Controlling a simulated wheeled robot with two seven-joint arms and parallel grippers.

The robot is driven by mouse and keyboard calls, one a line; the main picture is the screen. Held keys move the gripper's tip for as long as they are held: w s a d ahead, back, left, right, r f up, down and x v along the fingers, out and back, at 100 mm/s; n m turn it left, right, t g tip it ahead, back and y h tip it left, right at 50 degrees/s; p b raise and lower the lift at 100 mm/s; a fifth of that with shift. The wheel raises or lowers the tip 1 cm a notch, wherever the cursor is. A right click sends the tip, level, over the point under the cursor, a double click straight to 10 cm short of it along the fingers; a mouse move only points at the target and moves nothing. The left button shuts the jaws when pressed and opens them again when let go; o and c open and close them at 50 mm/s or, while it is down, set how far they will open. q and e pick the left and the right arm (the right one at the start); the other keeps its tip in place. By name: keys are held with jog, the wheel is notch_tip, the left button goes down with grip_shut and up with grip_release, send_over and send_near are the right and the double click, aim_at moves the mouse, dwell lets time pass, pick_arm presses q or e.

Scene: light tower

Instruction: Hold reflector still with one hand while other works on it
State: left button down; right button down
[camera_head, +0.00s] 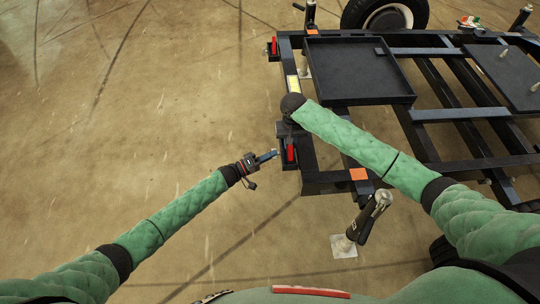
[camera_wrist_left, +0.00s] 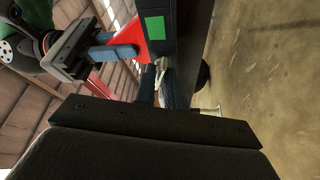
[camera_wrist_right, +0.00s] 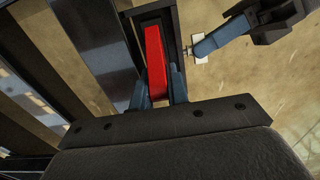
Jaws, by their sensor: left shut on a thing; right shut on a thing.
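The red reflector (camera_head: 290,153) is a narrow bar at the near left corner of the dark trailer frame (camera_head: 325,186). In the right wrist view, the reflector (camera_wrist_right: 155,58) stands between the blue fingers of my right gripper (camera_wrist_right: 158,80), which is shut on it. In the head view my right wrist hides most of that gripper. My left gripper (camera_head: 273,155) is just left of the reflector. It is shut on a small pale bolt-like piece (camera_wrist_left: 162,66), close beside the red reflector (camera_wrist_left: 128,38). Whether the piece touches the reflector's mount cannot be told.
A second red reflector (camera_head: 274,46) sits at the frame's far left corner. A black tray (camera_head: 358,66) lies on the frame. A jack (camera_head: 367,219) stands at the near side, and a wheel (camera_head: 385,16) is at the far side. The floor to the left is clear.

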pick_arm(q)
jog(key=n+g+y, duration=0.1)
jog(key=n+g, duration=0.2)
jog(key=n, duration=0.3)
jog(key=n+g+y, duration=0.2)
jog(key=n+g, duration=0.1)
jog(key=n, duration=0.4)
jog(key=n+g+y, duration=0.1)
jog(key=n+g, duration=0.1)
jog(key=n, duration=0.5)
jog(key=shift+w+a+r+g+y, duration=0.2)
jog(key=shift+w+g+y, duration=0.1)
jog(key=shift+w+g, duration=0.1)
dwell(2.0)
jog(key=shift+t, duration=0.3)
dwell(2.0)
jog(key=c, duration=1.6)
grip_release()
jog(key=shift+r, duration=0.1)
